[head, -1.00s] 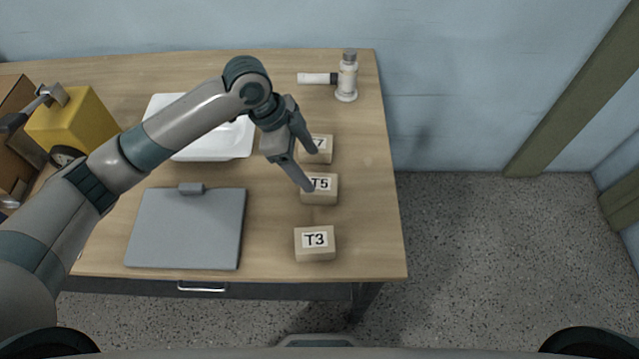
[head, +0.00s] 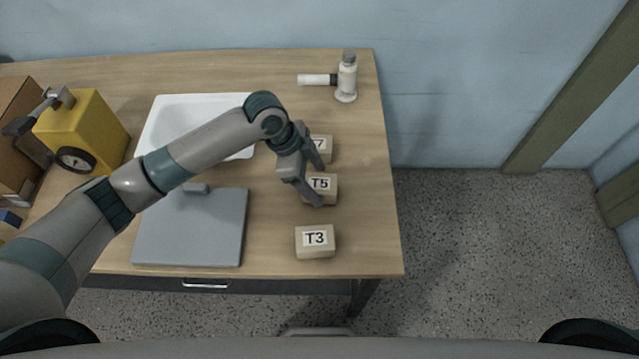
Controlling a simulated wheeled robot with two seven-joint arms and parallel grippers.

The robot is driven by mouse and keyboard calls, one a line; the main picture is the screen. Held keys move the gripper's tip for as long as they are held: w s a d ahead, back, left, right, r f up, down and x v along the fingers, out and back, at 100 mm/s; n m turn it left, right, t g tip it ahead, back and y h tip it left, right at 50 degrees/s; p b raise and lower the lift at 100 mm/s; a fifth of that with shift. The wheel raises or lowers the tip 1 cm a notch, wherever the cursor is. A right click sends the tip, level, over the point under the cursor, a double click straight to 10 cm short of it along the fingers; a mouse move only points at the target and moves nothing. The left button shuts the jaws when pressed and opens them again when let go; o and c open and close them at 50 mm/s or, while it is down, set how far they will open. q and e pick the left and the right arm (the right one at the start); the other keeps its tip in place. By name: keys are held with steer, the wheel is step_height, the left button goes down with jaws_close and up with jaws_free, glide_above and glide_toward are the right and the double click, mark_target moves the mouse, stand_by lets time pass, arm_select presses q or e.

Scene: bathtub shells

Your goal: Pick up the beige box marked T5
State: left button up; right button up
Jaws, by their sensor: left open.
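The beige box marked T5 (head: 328,188) sits on the wooden table near its right side, in the middle of a row of three beige boxes. My left gripper (head: 320,186) is open at this box, with one finger toward its far side and the other toward its near left side. The fingers hide part of the box. I cannot tell whether they touch it. My right gripper is not in view.
Box T3 (head: 315,242) stands in front and another beige box, its label partly hidden, (head: 325,148) behind. A white bottle (head: 347,78) stands at the back. The table's right edge is close.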

arm_select(q)
steer(key=shift+x, duration=1.2)
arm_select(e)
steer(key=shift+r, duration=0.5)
arm_select(q)
steer(key=c, duration=1.3)
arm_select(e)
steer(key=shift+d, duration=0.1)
arm_select(q)
steer(key=shift+r, duration=0.1)
steer(key=shift+r, duration=0.45)
steer(key=r+b, duration=0.2)
steer(key=r, duration=0.1)
steer(key=shift+s+d+r, duration=0.1)
steer(key=shift+s, duration=0.1)
steer(key=shift+s+d+r+b, duration=0.5)
steer(key=shift+s+r, duration=0.65)
steer(key=shift+s, duration=0.65)
steer(key=shift+s+d+r+b, duration=0.45)
steer(key=shift+s+r, duration=0.65)
steer(key=shift+s, duration=0.75)
steer(key=shift+s+d+r+b, duration=0.45)
steer(key=shift+s+r, duration=0.7)
steer(key=shift+s, duration=0.65)
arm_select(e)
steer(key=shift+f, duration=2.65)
